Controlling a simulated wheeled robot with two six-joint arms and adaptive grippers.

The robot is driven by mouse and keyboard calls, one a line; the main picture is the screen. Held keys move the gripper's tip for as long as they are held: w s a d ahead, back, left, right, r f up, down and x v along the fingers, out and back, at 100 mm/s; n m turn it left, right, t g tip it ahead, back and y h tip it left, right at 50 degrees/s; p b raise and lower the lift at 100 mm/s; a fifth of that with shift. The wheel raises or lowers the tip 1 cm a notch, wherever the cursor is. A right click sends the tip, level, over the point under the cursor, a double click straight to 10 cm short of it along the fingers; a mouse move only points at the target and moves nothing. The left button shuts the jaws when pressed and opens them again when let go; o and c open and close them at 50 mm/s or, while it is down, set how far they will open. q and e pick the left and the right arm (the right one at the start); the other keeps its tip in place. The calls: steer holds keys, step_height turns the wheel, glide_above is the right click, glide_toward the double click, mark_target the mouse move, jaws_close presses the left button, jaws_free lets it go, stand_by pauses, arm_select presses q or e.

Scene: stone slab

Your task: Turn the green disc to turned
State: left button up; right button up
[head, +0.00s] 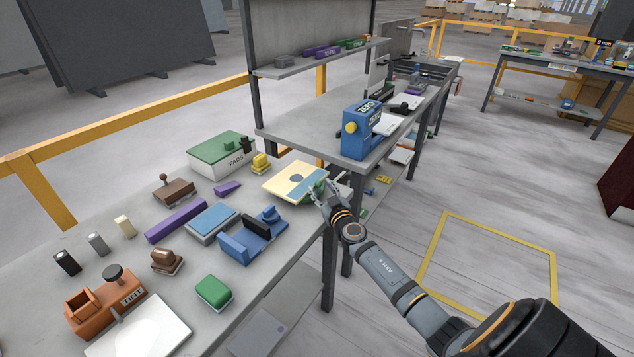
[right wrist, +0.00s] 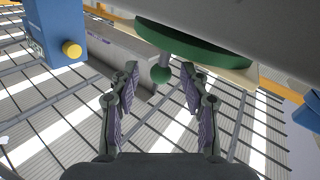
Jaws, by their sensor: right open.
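The green disc (right wrist: 200,42) is in the upper middle of the right wrist view, on the side of a pale block. A short grey stem with a round green knob (right wrist: 161,74) sticks out from it. In the head view a little of the disc (head: 319,187) shows at the right edge of the cream block (head: 279,180), mostly hidden. My right gripper (right wrist: 160,82) is open, with one finger on each side of the knob and visible gaps; in the head view it is beside the block's right side (head: 326,194). My left gripper is not in view.
The cream block stands at the near table's right edge. A blue machine with a yellow knob (head: 363,132) stands on the farther table. A green PADS box (head: 219,153), a yellow piece (head: 260,164) and blue blocks (head: 240,246) sit nearby. Floor right of the table is open.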

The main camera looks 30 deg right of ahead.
steer(key=shift+w+d, duration=0.1)
steer(key=shift+w, duration=0.65)
steer(key=shift+w+r, duration=0.3)
steer(key=shift+w, duration=0.15)
steer(key=shift+w+d+f, duration=0.1)
steer(key=shift+w+f, duration=0.05)
steer(key=shift+w, duration=0.1)
steer(key=shift+s, duration=0.1)
jaws_close()
